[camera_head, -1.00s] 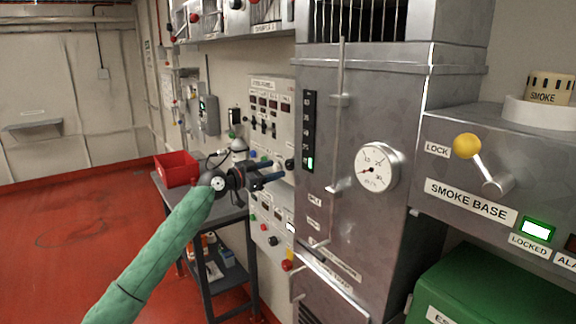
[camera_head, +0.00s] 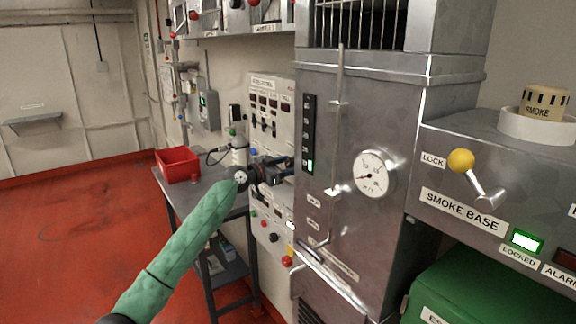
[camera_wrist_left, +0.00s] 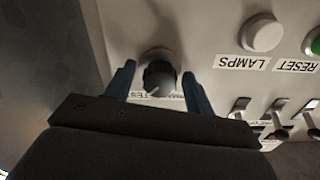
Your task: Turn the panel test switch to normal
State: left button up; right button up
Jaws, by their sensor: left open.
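The test switch (camera_wrist_left: 158,75) is a dark rotary knob on a pale panel in the left wrist view. Its label is partly covered by my fingers and the knob; "TES" shows on the left side and a few letters on the right. My left gripper (camera_wrist_left: 158,85) is open, with one blue finger on each side of the knob and a gap visible around it. In the head view my left gripper (camera_head: 280,166) is at the panel (camera_head: 268,100), and the knob is hidden there. My right gripper is not in view.
The LAMPS button (camera_wrist_left: 262,33), a green RESET button (camera_wrist_left: 315,41) and several toggle switches (camera_wrist_left: 279,112) are close beside the knob. A metal cabinet with a gauge (camera_head: 376,174) stands right of the panel. A table with a red bin (camera_head: 178,164) stands left.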

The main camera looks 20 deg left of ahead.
pick_arm(q)
jog(key=shift+c, duration=0.4)
jog(key=c, duration=0.9)
